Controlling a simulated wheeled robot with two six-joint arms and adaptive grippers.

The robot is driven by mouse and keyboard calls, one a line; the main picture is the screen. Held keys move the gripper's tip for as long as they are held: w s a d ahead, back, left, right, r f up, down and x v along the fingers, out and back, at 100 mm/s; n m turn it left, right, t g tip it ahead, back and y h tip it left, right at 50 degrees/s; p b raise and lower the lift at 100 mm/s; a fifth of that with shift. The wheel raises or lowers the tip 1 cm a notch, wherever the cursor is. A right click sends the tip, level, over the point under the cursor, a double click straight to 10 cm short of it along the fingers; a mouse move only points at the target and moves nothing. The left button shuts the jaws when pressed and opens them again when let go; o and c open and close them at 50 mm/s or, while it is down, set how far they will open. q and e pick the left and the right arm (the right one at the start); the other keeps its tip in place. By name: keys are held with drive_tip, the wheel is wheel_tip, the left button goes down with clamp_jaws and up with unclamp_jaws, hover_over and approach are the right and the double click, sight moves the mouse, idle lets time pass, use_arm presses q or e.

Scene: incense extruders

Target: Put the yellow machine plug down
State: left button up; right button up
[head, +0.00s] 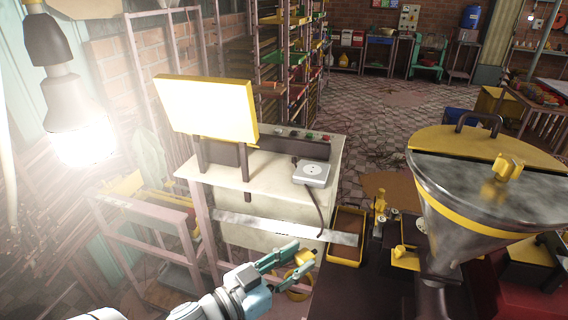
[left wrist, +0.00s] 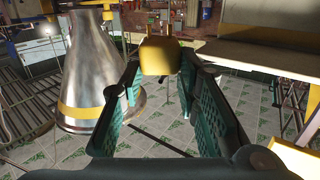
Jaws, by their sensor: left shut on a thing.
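The yellow machine plug (head: 306,257) is held at the fingertips of my left gripper (head: 301,260), low at the centre of the head view. In the left wrist view the yellow plug (left wrist: 160,54) sits between the far ends of the teal fingers, and the left gripper (left wrist: 160,70) is shut on it. The plug is in the air, clear of the cabinet. A grey socket box (head: 312,173) with a round face lies on the white cabinet top, up and right of the gripper. My right gripper is not in view.
The white cabinet (head: 270,167) carries a bright yellow-framed panel (head: 207,108). A yellow-rimmed tray (head: 345,262) stands right of the gripper. A large metal hopper (head: 490,185) with a yellow lid fills the right. A lit lamp (head: 82,140) hangs at the left.

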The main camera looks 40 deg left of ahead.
use_arm(q)
drive_tip(key=w+a+r+n+y+p, duration=0.2)
drive_tip(key=a+r+n+y+p, duration=0.2)
drive_tip(key=a+r+y, duration=0.3)
wheel_tip(320, 180, up, 3)
drive_tip(key=n+y+b, duration=0.2)
drive_tip(key=n+y, duration=0.1)
hover_over(277, 175)
drive_tip(key=shift+d+r, duration=0.1)
drive_tip(key=shift+r, duration=0.1)
drive_tip(key=shift+f, duration=1.75)
drive_tip(key=shift+f, duration=0.1)
drive_tip(key=shift+f+b, duration=0.35)
drive_tip(key=shift+f, duration=0.05)
drive_tip(key=o, duration=1.2)
drive_tip(key=shift+c, duration=0.2)
